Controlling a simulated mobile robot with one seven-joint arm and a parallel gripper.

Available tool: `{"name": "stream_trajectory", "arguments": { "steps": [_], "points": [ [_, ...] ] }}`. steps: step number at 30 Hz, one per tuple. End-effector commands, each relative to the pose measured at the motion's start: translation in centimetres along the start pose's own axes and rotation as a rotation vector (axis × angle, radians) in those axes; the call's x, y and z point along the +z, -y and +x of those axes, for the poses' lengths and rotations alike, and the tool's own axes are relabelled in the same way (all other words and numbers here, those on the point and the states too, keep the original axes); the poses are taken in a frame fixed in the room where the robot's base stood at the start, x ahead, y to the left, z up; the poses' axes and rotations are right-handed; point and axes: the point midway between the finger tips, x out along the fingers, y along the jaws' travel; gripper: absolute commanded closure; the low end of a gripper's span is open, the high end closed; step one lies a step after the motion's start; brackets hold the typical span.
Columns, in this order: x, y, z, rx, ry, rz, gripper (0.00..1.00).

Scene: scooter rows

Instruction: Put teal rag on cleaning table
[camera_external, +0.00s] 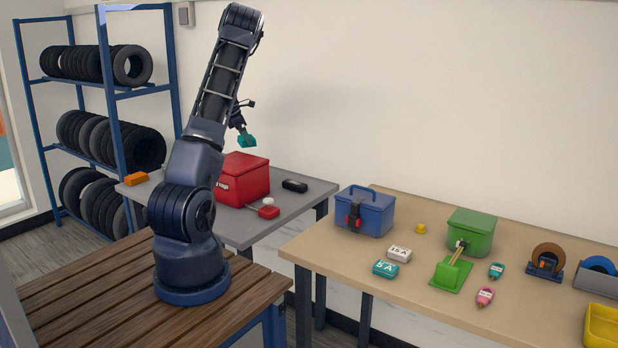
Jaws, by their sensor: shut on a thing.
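My gripper (242,131) is shut on the teal rag (247,141), a small teal piece hanging at its tip. It holds the rag in the air, in front of the white wall and above the red box (242,182) as seen in the picture. The box stands on a grey table (288,208) behind my arm. A tan table (330,257) stands to the right. No label shows which table is the cleaning table. The fingers are small and partly hidden by the rag.
The grey table also holds an orange block (136,179), a black object (295,186) and a red item (268,212). The tan table bears a blue box (366,213), a green box (472,235), small bottles and tape dispensers. A tyre rack (112,90) stands at left.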

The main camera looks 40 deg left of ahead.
Motion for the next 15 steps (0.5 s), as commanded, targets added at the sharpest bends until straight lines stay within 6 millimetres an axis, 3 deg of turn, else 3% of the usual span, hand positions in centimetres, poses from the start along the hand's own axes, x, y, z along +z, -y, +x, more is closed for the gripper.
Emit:
{"name": "stream_trajectory", "arguments": {
  "steps": [6, 15],
  "points": [
    [-7.9, -4.2, -3.7, 0.184, -0.001, -0.439, 0.32],
    [-18.6, -7.9, -8.5, 0.417, -0.004, -0.996, 0.32]
  ]
}}
